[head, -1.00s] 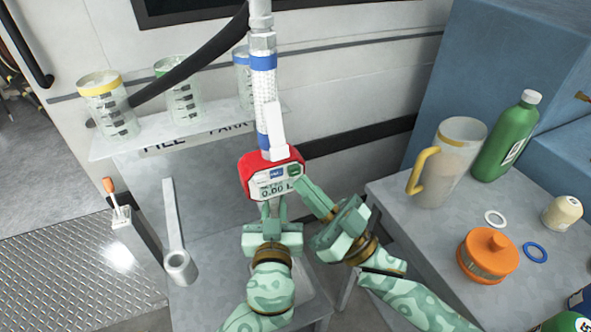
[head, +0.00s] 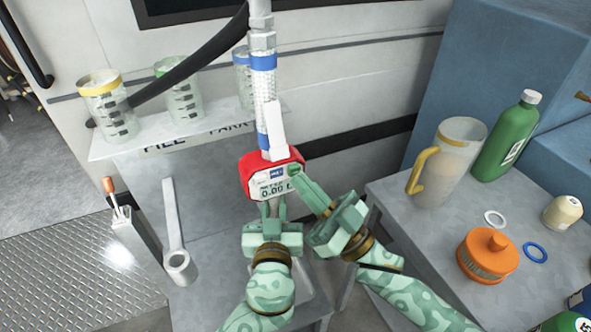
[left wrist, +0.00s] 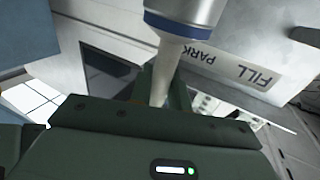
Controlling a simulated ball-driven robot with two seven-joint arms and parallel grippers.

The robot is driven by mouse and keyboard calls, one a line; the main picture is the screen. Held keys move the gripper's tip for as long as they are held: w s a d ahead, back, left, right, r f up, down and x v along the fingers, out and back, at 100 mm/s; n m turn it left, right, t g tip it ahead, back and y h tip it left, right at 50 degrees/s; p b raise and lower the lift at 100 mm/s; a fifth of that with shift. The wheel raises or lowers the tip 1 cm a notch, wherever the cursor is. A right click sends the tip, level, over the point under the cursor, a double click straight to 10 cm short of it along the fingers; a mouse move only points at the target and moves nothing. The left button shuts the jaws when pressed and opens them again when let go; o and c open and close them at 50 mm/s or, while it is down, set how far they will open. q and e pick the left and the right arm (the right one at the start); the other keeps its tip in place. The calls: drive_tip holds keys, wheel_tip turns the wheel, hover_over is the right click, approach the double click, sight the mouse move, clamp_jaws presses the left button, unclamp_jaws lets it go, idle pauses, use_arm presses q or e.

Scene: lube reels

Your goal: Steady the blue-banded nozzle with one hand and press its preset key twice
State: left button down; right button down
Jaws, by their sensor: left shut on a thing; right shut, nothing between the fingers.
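The nozzle (head: 249,164) hangs upright below its hose, with a red housing and a pale display face reading 0.00. Blue bands ring the hose and fitting above it. My left gripper (head: 273,207) is shut on the spout below the housing. In the left wrist view the pale spout (left wrist: 166,70) runs between the fingers, under a silver body with a blue band (left wrist: 181,28). My right gripper (head: 295,174) is shut and empty. Its tips are at the right end of the face, by the green key (head: 297,168); contact cannot be told.
Measuring cups with yellow (head: 108,105), green (head: 180,92) and blue (head: 242,75) rims stand on a shelf behind left. The right-hand table (head: 415,222) holds a clear jug (head: 455,155), a green bottle (head: 507,140), an orange filter (head: 487,255) and rings.

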drive_tip(key=shift+w+a, duration=0.1)
drive_tip(key=shift+w, duration=0.35)
idle(0.6)
drive_tip(key=shift+s, duration=0.1)
drive_tip(key=shift+s+d, duration=0.25)
drive_tip(key=shift+s, duration=0.5)
idle(0.4)
drive_tip(key=shift+w+a, duration=0.15)
drive_tip(key=shift+w, duration=0.2)
drive_tip(key=shift+w+a, duration=0.1)
drive_tip(key=shift+w, duration=0.25)
idle(1.0)
drive_tip(key=shift+s+d, duration=0.25)
drive_tip(key=shift+s, duration=0.5)
